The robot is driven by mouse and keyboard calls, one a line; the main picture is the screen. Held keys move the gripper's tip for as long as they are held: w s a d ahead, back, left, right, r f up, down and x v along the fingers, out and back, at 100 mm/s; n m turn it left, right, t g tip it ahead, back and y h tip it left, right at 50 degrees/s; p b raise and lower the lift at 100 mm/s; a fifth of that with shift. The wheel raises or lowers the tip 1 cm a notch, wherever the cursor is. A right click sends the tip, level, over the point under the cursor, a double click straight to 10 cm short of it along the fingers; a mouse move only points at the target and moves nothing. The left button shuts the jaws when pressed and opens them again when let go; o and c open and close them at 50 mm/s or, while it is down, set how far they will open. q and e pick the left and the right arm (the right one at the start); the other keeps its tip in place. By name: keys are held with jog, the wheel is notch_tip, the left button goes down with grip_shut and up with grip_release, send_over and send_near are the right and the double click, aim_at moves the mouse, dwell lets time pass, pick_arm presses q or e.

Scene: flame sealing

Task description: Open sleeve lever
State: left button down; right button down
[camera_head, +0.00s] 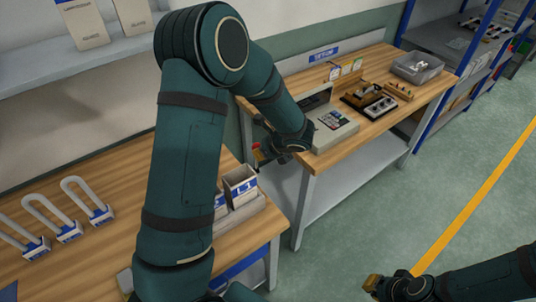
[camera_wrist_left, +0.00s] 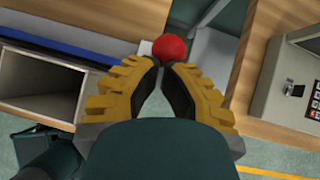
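A red ball knob (camera_wrist_left: 170,47) shows in the left wrist view, just past the fingertips of my left gripper (camera_wrist_left: 160,66). Its yellow and black fingers are close together, with a narrow gap. I cannot tell whether they touch the knob, and the lever's stem is not visible. In the head view my left gripper (camera_head: 262,155) is low beside the far bench's left end, partly hidden by my arm; the knob is not clear there. My right gripper (camera_head: 373,284) is at the lower right over the floor; its finger gap is not clear.
A grey machine with buttons (camera_head: 333,125) stands on the far wooden bench (camera_head: 385,125). A grey bin (camera_head: 417,68) is farther back. Labelled grey boxes (camera_head: 240,185) and several U-shaped tubes on holders (camera_head: 100,214) are on the near bench. The floor at right is clear.

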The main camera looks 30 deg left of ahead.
aim_at(257, 144)
pick_arm(q)
jog(key=a, duration=0.2)
jog(key=w, duration=0.1)
jog(key=shift+w+a+r, duration=0.1)
jog(key=shift+a+r, duration=0.15)
jog(key=shift+a, duration=0.15)
jog(key=shift+w+a, duration=0.3)
jog(key=shift+a, duration=0.4)
jog(key=shift+w+a, duration=0.25)
jog(key=shift+a, duration=0.45)
